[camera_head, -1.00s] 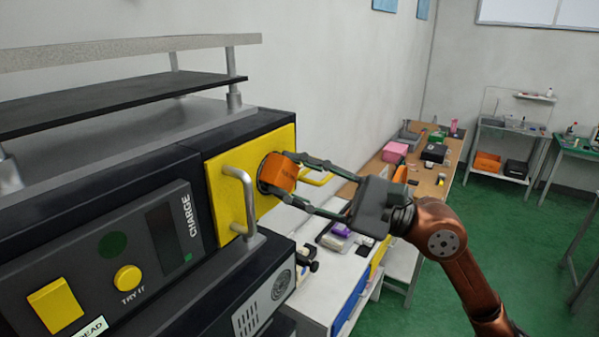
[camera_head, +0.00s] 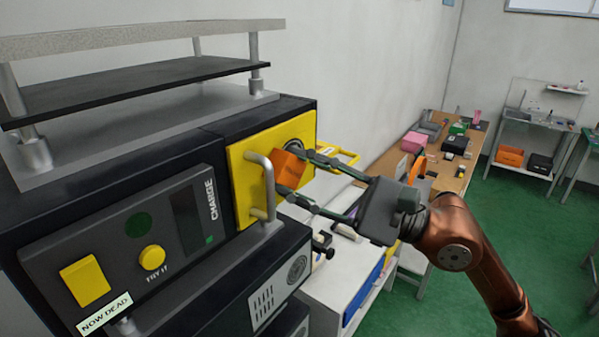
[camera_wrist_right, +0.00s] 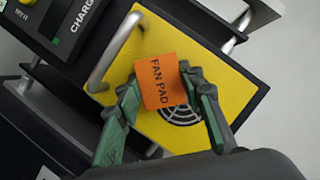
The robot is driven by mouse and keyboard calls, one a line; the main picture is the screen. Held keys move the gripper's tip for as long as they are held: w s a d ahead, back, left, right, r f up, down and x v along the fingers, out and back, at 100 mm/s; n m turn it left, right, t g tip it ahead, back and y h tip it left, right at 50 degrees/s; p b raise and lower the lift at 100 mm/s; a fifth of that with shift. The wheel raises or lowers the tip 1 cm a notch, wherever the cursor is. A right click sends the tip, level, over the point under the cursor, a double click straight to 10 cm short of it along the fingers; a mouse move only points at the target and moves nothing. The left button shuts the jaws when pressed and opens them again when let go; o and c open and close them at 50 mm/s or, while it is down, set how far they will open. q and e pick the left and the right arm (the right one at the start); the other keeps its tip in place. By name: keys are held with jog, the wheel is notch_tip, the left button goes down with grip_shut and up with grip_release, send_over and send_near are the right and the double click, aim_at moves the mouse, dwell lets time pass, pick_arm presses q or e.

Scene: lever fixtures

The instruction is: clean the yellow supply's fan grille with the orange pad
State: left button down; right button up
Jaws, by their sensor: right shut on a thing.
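The yellow supply (camera_head: 240,165) is a unit in the dark rack with a yellow face and a grey bar handle (camera_head: 265,185). Its round fan grille (camera_head: 294,144) is partly hidden behind the orange pad (camera_head: 288,169). In the right wrist view the pad, lettered "FAN PAD" (camera_wrist_right: 160,80), covers part of the grille (camera_wrist_right: 181,115), whose slotted lower part shows. My right gripper (camera_head: 292,171) is shut on the pad, one finger at each side, in front of the yellow face. I cannot tell whether the pad touches the grille. My left gripper is not in view.
The handle stands out close left of the pad. A dark panel (camera_head: 120,250) with yellow buttons and a "NOW DEAD" label lies further left. A white bench (camera_head: 330,290) and a wooden table (camera_head: 430,165) stand beyond.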

jog(key=shift+s+d+f+b, duration=0.1)
jog(key=shift+s+d+b, duration=0.15)
jog(key=shift+d+b, duration=0.1)
jog(key=s+d+b, duration=0.2)
jog(key=d, duration=0.1)
jog(key=shift+s+d, duration=0.5)
jog(key=shift+d, duration=0.1)
jog(key=shift+s+d+b, duration=0.35)
jog(key=shift+s+d, duration=0.1)
jog(key=shift+d, duration=0.15)
jog(key=shift+s+d+b, duration=0.35)
jog(key=shift+s+d, duration=0.05)
jog(key=shift+d, duration=0.2)
